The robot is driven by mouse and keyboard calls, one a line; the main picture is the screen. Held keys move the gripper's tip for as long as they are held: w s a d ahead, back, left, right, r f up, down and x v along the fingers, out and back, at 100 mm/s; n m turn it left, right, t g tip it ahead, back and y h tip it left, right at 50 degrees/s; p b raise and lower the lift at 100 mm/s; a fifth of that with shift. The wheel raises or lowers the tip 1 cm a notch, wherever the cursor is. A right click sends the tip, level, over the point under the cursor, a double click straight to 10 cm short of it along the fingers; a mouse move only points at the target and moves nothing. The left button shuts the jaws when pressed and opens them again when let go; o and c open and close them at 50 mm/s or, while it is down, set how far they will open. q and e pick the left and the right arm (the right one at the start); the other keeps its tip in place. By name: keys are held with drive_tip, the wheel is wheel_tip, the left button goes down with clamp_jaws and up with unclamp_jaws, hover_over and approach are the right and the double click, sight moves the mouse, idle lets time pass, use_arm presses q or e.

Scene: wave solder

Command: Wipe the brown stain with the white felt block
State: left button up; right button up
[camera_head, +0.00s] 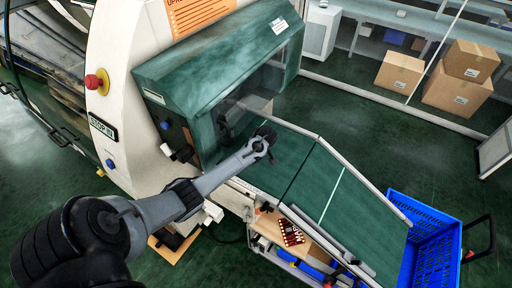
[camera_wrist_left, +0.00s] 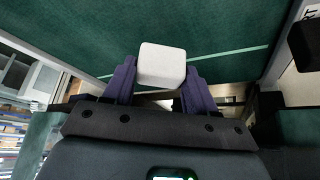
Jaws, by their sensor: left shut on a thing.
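My left gripper (camera_head: 266,138) is over the upper end of the green conveyor, beside the machine's opening. In the left wrist view my left gripper (camera_wrist_left: 160,76) has its two dark fingers shut on the white felt block (camera_wrist_left: 162,62), one on each side. The green belt shows beyond the block; I cannot tell whether the block touches it. In the head view I cannot make out the block at the gripper. I see no brown stain in either view; it may be hidden by the gripper, the block or the machine hood. My right gripper is not in view.
The green conveyor (camera_head: 318,185) slopes down right from the hooded machine (camera_head: 215,70) to a blue crate (camera_head: 438,250). Metal rails edge the belt. A shelf with a red-and-white item (camera_head: 291,232) is below it. Cardboard boxes (camera_head: 400,72) stand at the back right.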

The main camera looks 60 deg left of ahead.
use_arm(q)
drive_tip(key=shift+r+p, duration=1.6)
drive_tip(key=shift+r, duration=0.35)
drive_tip(key=shift+d, duration=0.1)
